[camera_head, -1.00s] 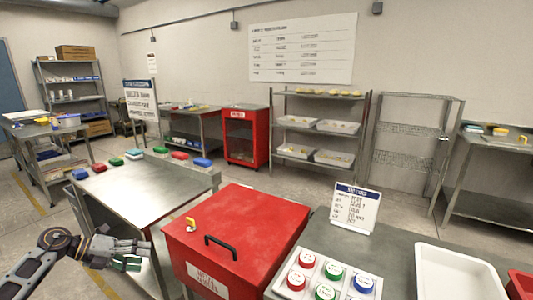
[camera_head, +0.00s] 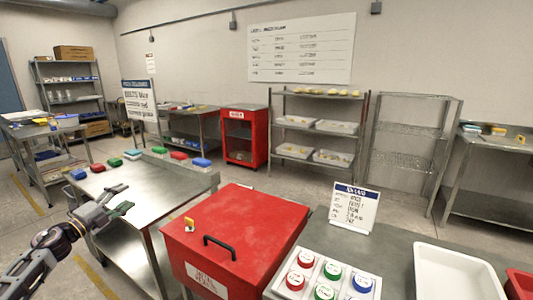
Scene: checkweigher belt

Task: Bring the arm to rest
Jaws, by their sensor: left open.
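My left gripper (camera_head: 122,198) is open at the left of the picture, over the near left part of the steel belt table (camera_head: 165,185). A green patch shows at its lower finger; I cannot tell whether it is a part of the finger or a separate thing. My left arm (camera_head: 45,250) comes up from the lower left corner. My right gripper is not in view.
Several coloured blocks, such as a red one (camera_head: 179,155), line the table's far edge. A red lidded bin (camera_head: 245,230) with a black handle stands right of it. A white holder of coloured round pieces (camera_head: 304,291) and a white tray (camera_head: 455,275) lie at the right.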

